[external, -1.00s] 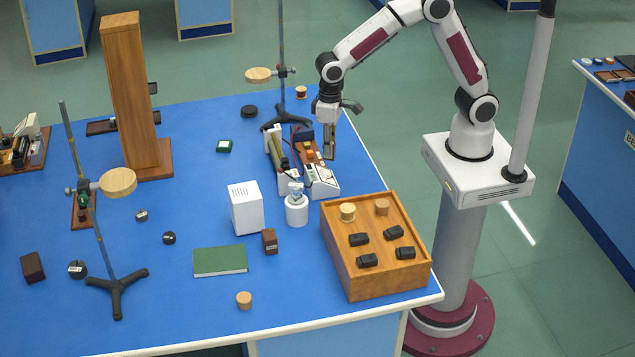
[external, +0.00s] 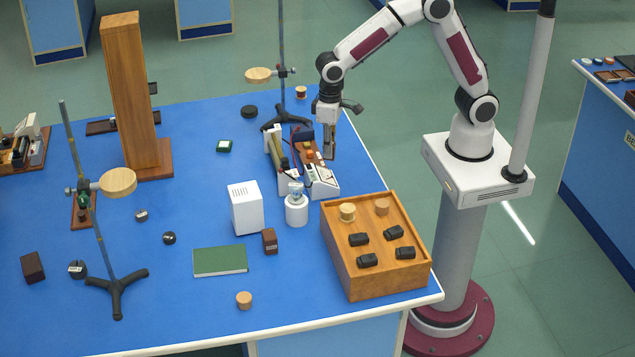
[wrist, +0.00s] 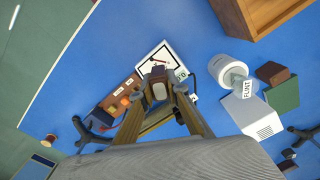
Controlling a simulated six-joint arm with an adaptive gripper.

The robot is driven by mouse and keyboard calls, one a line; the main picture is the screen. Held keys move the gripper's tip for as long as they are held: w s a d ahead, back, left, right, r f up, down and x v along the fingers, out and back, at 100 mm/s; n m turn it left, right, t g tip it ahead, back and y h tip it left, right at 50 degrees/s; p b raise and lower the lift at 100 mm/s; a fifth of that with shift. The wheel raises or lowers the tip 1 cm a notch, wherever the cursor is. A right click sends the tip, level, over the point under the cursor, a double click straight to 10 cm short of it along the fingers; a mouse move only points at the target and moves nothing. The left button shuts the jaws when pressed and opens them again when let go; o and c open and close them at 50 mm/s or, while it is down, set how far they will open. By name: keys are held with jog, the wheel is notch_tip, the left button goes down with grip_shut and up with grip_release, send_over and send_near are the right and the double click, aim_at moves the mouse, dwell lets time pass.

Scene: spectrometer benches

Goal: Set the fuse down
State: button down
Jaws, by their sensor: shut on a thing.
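My gripper (external: 329,153) points straight down over the right side of the apparatus (external: 321,180) on the blue bench. In the wrist view my gripper's two fingers (wrist: 158,84) close on a small dark piece with a pale face, which I take to be the fuse (wrist: 159,91). The fuse is too small and hidden to make out in the external view. In the wrist view a white meter-like box (wrist: 163,58) lies just beyond the fingertips. I cannot tell whether the fuse touches anything below it.
A wooden box (external: 339,262) with several dark blocks on top stands at the front right. A white cylinder (external: 296,211) and a white box (external: 245,208) stand left of it. A ring stand (external: 283,100) rises behind the apparatus. Bare blue bench lies right of my gripper.

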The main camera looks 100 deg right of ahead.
jog(key=shift+a+r, duration=0.25)
jog(key=shift+r, duration=0.1)
jog(key=s+a+f+m, duration=0.2)
jog(key=s+f+m, duration=0.1)
jog(key=s+m, duration=0.8)
jog(key=shift+s+a+m, duration=0.2)
jog(key=shift+m, duration=0.6)
jog(key=shift+r, duration=0.1)
jog(key=shift+f, duration=2.55)
jog(key=shift+f, duration=0.1)
jog(key=shift+f, duration=2.2)
